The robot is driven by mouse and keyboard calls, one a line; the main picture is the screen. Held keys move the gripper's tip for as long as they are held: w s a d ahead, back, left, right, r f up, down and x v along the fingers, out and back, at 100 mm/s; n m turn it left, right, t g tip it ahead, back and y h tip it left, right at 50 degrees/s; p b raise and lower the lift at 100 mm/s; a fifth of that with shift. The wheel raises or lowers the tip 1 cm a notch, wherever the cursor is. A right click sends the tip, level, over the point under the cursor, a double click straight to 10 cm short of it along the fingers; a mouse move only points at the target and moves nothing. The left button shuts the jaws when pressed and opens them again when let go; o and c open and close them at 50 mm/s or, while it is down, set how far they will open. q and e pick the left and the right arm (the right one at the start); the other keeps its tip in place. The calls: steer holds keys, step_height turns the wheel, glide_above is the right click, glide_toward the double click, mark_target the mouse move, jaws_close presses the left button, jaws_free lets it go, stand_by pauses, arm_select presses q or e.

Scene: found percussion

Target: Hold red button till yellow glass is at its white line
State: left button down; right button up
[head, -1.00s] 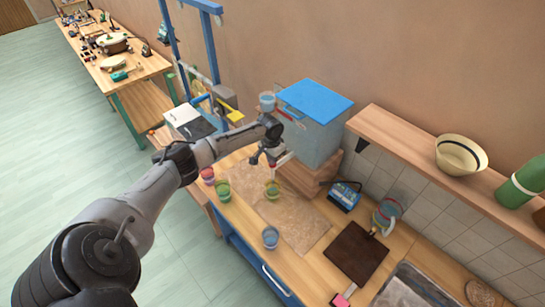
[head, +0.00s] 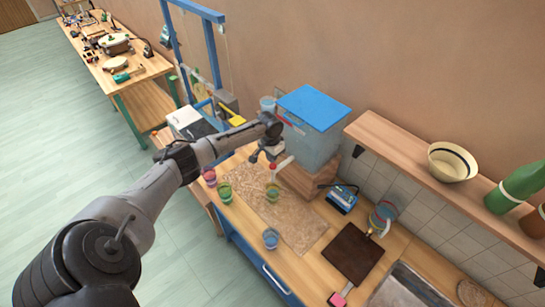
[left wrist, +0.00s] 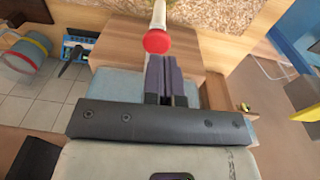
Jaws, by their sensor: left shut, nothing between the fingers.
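My left gripper (head: 270,157) is shut and empty, above the front of the blue-lidded translucent tank. The red button (head: 272,167) shows just below its fingers. In the left wrist view the round red button (left wrist: 156,41) sits on a white spout (left wrist: 159,14), right at the tips of my closed fingers (left wrist: 165,62). I cannot tell whether they press it. The yellow glass (head: 272,194) stands under the spout and looks greenish inside. Its white line and exact level are too small to make out. My right gripper is not in view.
The tank (head: 312,140) stands on a wooden block (head: 300,180). A pink glass (head: 209,177), a green glass (head: 225,192) and a blue glass (head: 270,238) stand nearby on the bench. A blue box (head: 342,198) and a dark board (head: 352,252) lie to the right.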

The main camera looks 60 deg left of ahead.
arm_select(q)
step_height(320, 180, up, 10)
steer(key=b, duration=0.2)
steer(key=shift+s+a, duration=0.15)
steer(key=shift+a, duration=0.05)
stand_by(0.6)
